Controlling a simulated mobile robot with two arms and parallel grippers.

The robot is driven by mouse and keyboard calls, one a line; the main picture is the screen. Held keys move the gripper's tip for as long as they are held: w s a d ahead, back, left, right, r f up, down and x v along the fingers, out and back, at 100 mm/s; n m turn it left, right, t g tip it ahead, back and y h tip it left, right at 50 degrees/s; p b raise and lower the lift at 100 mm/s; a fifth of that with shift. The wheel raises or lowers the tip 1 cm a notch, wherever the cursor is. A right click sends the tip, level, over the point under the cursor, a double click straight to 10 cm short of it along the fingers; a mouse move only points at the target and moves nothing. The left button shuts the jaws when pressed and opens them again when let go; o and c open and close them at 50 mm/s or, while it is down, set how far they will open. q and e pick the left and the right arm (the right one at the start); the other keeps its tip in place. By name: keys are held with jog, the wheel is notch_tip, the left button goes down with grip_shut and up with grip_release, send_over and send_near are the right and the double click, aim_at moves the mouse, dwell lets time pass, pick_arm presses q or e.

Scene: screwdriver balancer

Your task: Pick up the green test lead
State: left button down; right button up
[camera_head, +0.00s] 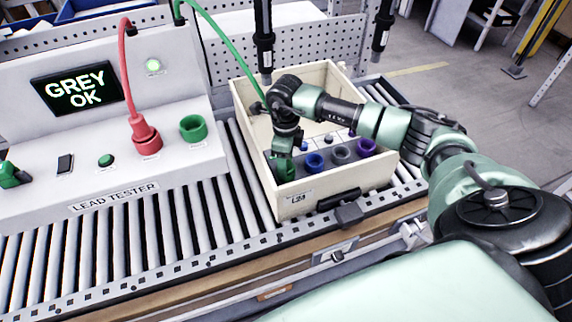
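The green test lead (222,42) runs from the top of the lead tester down into the cream crate. Its lower end reaches my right gripper (286,146). A green piece (284,169) shows just below that gripper, at the crate's front left; I cannot tell whether it is the lead's plug or a socket. The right gripper points down over it, and its fingers are too small and dark to tell open from shut. My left gripper is not in view.
The cream crate (297,205) sits on the roller conveyor (125,235) and holds blue (314,161), grey (340,154) and purple (366,146) sockets. On the tester, a red plug (146,138) stands beside an empty-looking green socket (193,127). The screen (75,88) reads GREY OK. Black tools hang above the crate.

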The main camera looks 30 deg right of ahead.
jog(key=c, duration=1)
grip_shut()
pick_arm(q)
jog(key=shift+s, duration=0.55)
